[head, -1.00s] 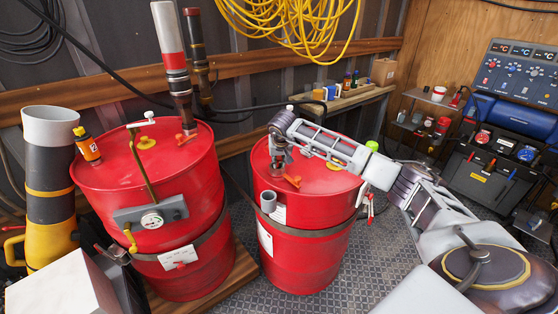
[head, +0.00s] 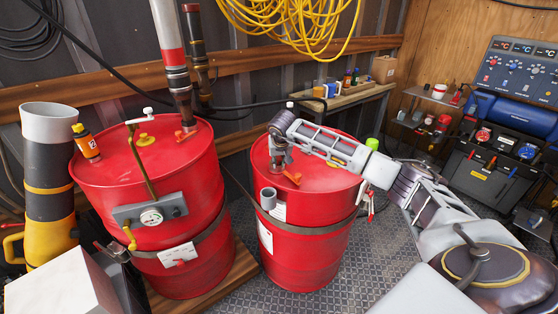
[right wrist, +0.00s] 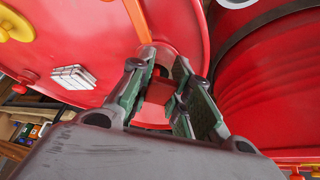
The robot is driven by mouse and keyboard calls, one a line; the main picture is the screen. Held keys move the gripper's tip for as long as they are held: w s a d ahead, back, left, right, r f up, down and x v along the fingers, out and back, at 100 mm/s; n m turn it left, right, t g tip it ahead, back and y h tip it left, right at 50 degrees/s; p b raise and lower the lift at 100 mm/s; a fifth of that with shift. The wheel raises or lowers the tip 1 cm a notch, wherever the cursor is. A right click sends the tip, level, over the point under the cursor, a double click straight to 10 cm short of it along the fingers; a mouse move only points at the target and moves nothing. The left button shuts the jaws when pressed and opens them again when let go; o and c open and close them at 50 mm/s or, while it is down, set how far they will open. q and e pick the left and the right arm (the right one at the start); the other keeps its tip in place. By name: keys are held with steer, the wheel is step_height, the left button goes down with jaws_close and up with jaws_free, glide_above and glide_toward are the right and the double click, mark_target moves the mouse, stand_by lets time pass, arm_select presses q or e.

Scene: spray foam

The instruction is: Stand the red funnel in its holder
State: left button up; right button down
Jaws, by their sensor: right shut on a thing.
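My right gripper (head: 280,158) is above the top of the right red drum, near its left rim. In the right wrist view, its fingers (right wrist: 160,92) are closed on a small red piece (right wrist: 158,93), which I take for part of the red funnel. The funnel's full shape is hidden by the gripper and blends with the red drum. A grey cup (head: 268,198) on the drum's side, below the gripper, looks like the holder; its mouth faces up. At the lower left, dark parts that look like my left gripper (head: 115,252) show; their opening is unclear.
The right drum (head: 305,250) has an orange valve (head: 292,178) close to the gripper. The left drum (head: 190,245) carries a gauge box (head: 150,216) and an orange bottle (head: 86,142). A shelf (head: 350,98) stands behind. Bare floor (head: 375,270) lies right of the drums.

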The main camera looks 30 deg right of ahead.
arm_select(q)
steer(key=shift+f, duration=0.2)
arm_select(e)
steer(key=shift+f, duration=0.3)
arm_select(q)
steer(key=shift+w+f+b, duration=0.25)
steer(key=shift+w+b, duration=0.05)
steer(key=shift+b, duration=0.15)
arm_select(e)
steer(key=shift+f, duration=0.45)
arm_select(q)
steer(key=shift+s+d+f+b, duration=0.15)
steer(key=shift+d+f+b, duration=0.55)
steer(key=shift+f+b, duration=0.05)
arm_select(e)
steer(key=shift+f, duration=1.35)
steer(key=c, duration=1.2)
jaws_free()
steer(key=shift+c, duration=0.2)
steer(key=shift+s+a+r, duration=0.1)
steer(key=shift+r, duration=0.25)
steer(key=shift+s+a+r, duration=0.1)
steer(key=shift+s+r, duration=0.1)
steer(key=shift+r, duration=0.4)
arm_select(q)
steer(key=shift+a, duration=0.7)
arm_select(e)
steer(key=v, duration=0.6)
steer(key=shift+s, duration=0.1)
